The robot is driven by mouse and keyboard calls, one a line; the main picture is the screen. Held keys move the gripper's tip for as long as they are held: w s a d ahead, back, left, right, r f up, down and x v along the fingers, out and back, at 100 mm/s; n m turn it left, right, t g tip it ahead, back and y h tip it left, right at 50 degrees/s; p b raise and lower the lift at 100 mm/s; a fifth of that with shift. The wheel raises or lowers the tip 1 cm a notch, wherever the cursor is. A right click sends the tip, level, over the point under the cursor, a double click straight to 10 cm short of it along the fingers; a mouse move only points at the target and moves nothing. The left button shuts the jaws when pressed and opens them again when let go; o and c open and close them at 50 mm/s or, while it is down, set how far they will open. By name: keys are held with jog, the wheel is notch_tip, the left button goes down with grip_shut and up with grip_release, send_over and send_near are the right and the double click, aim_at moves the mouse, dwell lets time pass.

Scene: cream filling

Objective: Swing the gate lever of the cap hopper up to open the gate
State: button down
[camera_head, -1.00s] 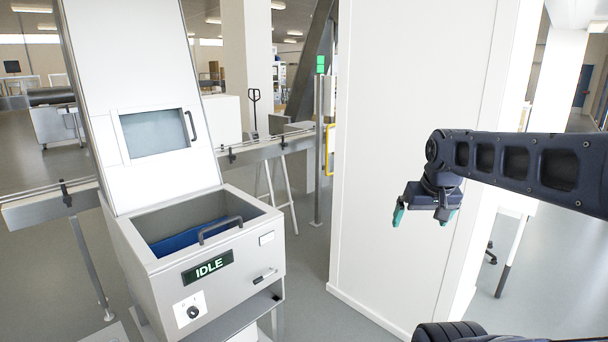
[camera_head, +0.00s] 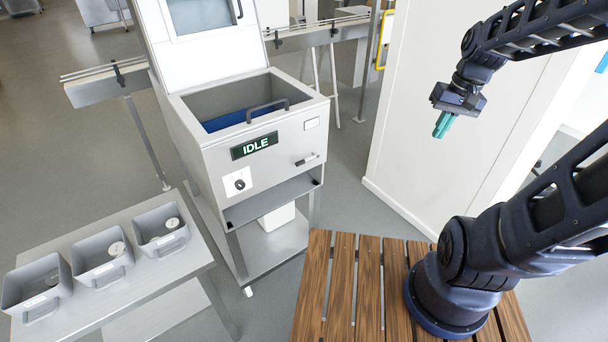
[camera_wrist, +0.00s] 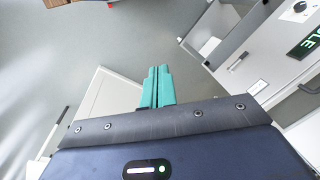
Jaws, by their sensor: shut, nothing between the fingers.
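The cap hopper (camera_head: 205,160) is a light grey metal box with an open top bin and a lit "IDLE" display. Its gate lever (camera_head: 307,159) is a short bar with a dark end on the right side of the front face, tilted slightly up to the right. In the wrist view the lever (camera_wrist: 238,62) seems to show on the hopper face at right. My gripper (camera_head: 442,125) is shut and empty, with teal fingers together. It hangs in the air well to the right of the hopper, touching nothing. Its fingers (camera_wrist: 159,85) also show in the wrist view.
A grey table (camera_head: 205,250) at lower left holds three grey bins, each with a round disc. A slatted wooden platform (camera_head: 342,290) lies under my arm's base. A white wall panel (camera_head: 425,150) stands behind my gripper. A conveyor (camera_head: 330,32) runs behind the hopper.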

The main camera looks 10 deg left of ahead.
jog(key=w+a+f+g+y, duration=0.2)
jog(key=a+f+g+y, duration=0.15)
jog(key=a+f, duration=0.25)
jog(key=w+a+f+g+y, duration=0.2)
jog(key=a+f+g, duration=0.3)
jog(key=a+f, duration=0.1)
jog(key=m+t+y, duration=1.2)
jog(key=m+t, duration=1.2)
jog(key=m, duration=0.2)
send_near(307, 160)
jog(key=s+f, duration=0.4)
jog(key=f, duration=0.2)
jog(key=shift+s+a+f+m+t+h, duration=0.15)
jog(key=shift+f+m+t+h, duration=0.3)
jog(key=shift+f+m+t, duration=0.1)
jog(key=shift+s+a+f+m+t+h, duration=0.15)
jog(key=shift+s+f+m+t+h, duration=0.05)
jog(key=shift+f+m+t+h, duration=0.25)
jog(key=shift+s+d+r+x, duration=0.2)
jog(key=shift+r+x, duration=0.2)
jog(key=shift+x, duration=1.75)
jog(key=shift+s+d+r+x, duration=0.2)
jog(key=shift+r+x, duration=0.2)
jog(key=shift+x, duration=1.8)
jog(key=shift+s+d+r+x, duration=0.2)
jog(key=shift+r+x, duration=0.2)
jog(key=shift+x, duration=1.75)
